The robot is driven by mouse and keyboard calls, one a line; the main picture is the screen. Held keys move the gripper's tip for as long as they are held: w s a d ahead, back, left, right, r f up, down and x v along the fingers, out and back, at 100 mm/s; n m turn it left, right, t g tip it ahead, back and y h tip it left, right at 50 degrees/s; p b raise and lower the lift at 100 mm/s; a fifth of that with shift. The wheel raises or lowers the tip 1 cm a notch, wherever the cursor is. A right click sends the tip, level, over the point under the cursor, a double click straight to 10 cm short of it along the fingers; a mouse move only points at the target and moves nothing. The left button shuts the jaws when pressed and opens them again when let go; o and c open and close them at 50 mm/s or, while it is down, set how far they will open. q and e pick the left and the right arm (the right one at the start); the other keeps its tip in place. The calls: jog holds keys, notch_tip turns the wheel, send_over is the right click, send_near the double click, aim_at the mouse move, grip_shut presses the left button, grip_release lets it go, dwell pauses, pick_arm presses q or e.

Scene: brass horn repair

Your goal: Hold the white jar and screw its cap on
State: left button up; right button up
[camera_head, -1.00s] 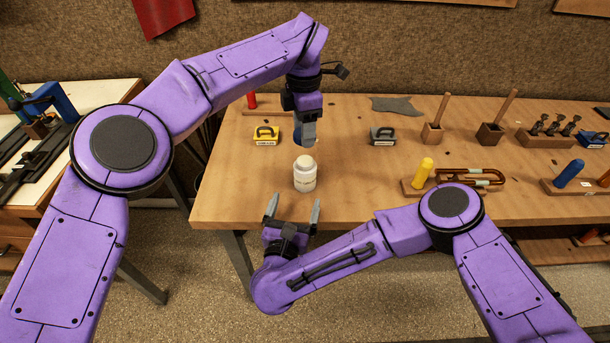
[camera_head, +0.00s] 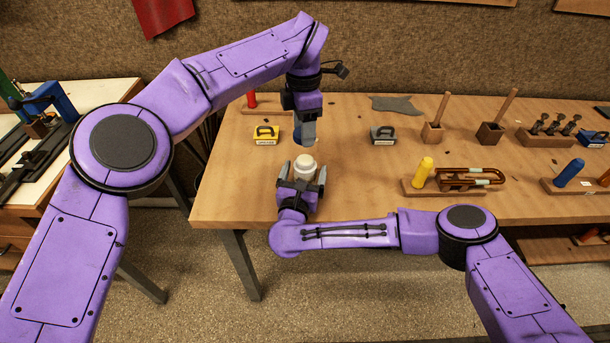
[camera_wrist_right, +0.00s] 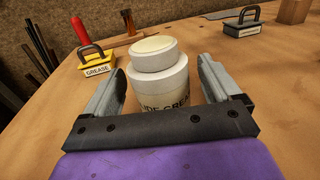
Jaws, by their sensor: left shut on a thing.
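The white jar (camera_head: 304,165) stands upright near the front edge of the table, and its cream-coloured top shows uncovered in the right wrist view (camera_wrist_right: 158,75). My right gripper (camera_head: 302,174) is open, with one finger on each side of the jar; in the right wrist view small gaps show between fingers and jar. Dark lettering on the jar is partly hidden by the gripper's palm. My left gripper (camera_head: 308,140) points down behind and above the jar, shut on a blue cap (camera_head: 297,137) that is mostly hidden by the fingers.
A yellow grease block (camera_head: 265,136) stands left of the jar and a grey block (camera_head: 383,136) to its right.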

jog(key=c, duration=1.4)
pick_arm(q)
send_over(305, 160)
jog(key=shift+f, duration=2.5)
jog(key=shift+f, duration=0.85)
jog(key=shift+f, duration=0.6)
